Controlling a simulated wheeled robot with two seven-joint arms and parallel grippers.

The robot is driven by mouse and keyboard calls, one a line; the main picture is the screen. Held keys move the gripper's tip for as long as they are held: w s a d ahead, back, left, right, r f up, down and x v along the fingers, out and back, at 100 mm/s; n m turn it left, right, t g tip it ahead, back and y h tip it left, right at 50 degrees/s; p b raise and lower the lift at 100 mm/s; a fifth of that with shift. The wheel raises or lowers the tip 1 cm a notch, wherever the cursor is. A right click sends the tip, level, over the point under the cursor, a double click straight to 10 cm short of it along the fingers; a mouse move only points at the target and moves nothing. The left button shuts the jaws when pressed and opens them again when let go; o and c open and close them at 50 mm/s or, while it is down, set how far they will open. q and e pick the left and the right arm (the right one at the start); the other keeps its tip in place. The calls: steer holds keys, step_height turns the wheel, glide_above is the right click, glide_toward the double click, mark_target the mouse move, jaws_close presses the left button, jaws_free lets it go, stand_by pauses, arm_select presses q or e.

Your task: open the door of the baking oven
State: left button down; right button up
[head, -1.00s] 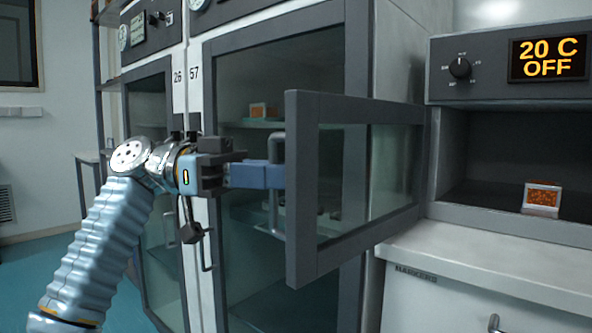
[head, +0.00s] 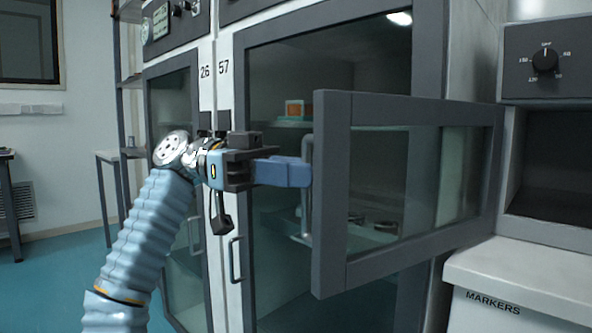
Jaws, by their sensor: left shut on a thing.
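The baking oven (head: 545,75) is at the right edge, a grey box with a black knob; its dark cavity shows in part. Its door (head: 333,200), a grey frame with a glass pane, stands swung open, reaching left from the oven's left edge across the front of a tall cabinet. The vertical metal handle (head: 305,225) is at the door's free end. My left gripper (head: 300,173) comes in from the left, with its blue fingers shut on the upper part of this handle. My right gripper is out of view.
Tall glass-fronted cabinets (head: 222,130), numbered 26 and 57, stand behind the door, with small items on their shelves. A white counter (head: 530,275) marked MARKERS is below the oven. Clear teal floor (head: 60,275) lies at the left.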

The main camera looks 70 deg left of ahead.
arm_select(q)
steer(key=c, duration=1.5)
jaws_free()
steer(key=shift+w+a+n+t, duration=0.25)
steer(key=shift+a+n+t, duration=0.05)
steer(key=shift+a, duration=0.3)
steer(key=shift+o, duration=0.8)
steer(key=shift+w+a+f, duration=0.15)
steer(key=shift+a+f, duration=0.05)
steer(key=shift+a, duration=0.05)
steer(key=p+v, duration=0.6)
steer(key=v, duration=0.7)
steer(key=shift+s, duration=0.4)
steer(key=shift+a+r, duration=0.1)
